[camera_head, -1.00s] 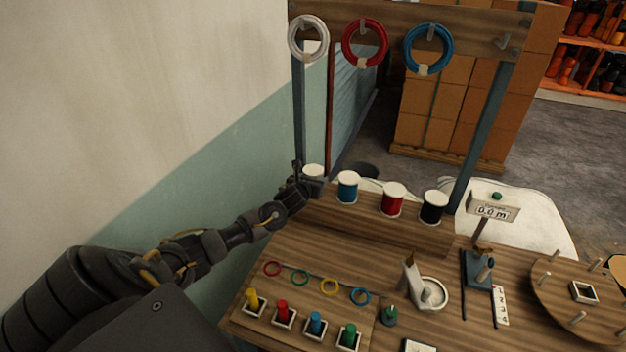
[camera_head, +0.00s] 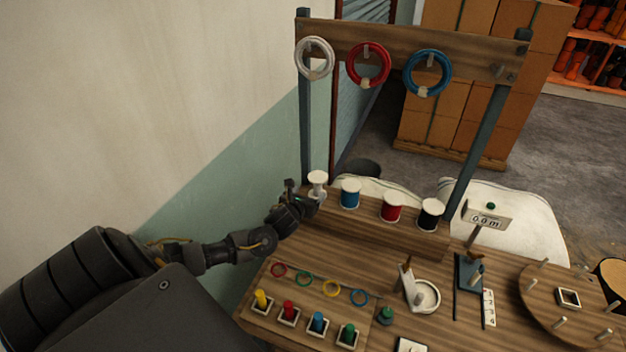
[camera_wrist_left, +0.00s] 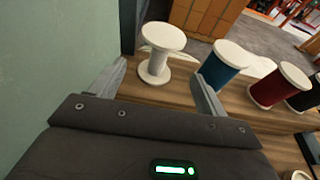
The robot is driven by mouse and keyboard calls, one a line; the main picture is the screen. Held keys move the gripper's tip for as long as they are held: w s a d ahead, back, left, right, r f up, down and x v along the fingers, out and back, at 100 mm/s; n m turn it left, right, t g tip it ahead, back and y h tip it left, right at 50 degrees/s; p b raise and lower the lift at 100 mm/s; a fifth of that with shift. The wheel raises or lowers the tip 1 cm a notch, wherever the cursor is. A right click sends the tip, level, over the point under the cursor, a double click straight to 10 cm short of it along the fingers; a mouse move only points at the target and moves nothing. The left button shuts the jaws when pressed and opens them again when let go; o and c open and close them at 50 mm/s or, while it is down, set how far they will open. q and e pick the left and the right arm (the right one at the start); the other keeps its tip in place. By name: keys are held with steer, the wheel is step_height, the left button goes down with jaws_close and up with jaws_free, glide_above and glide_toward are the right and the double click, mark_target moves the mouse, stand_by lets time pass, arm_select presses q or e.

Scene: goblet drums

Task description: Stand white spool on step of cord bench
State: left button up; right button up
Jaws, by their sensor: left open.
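The white spool (camera_head: 318,182) stands upright at the left end of the raised step (camera_head: 368,229) of the cord bench. In the left wrist view the white spool (camera_wrist_left: 156,65) stands beyond and between the fingers, apart from both. My left gripper (camera_head: 303,194) is open at the step's left end, close to the spool; its fingers also show in the left wrist view (camera_wrist_left: 158,88). The blue spool (camera_head: 350,193), red spool (camera_head: 393,206) and black spool (camera_head: 431,214) stand upright in a row to its right. My right gripper is not in view.
White, red and blue cord coils (camera_head: 428,73) hang on a board above. Coloured pegs and rings, a small round dish (camera_head: 426,295) and a length counter (camera_head: 489,217) are on the bench. A wall (camera_head: 190,190) is close on the left. The blue spool stands near my right finger.

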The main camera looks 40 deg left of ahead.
arm_select(q)
steer(key=shift+p+v, duration=0.65)
steer(key=shift+v, duration=0.6)
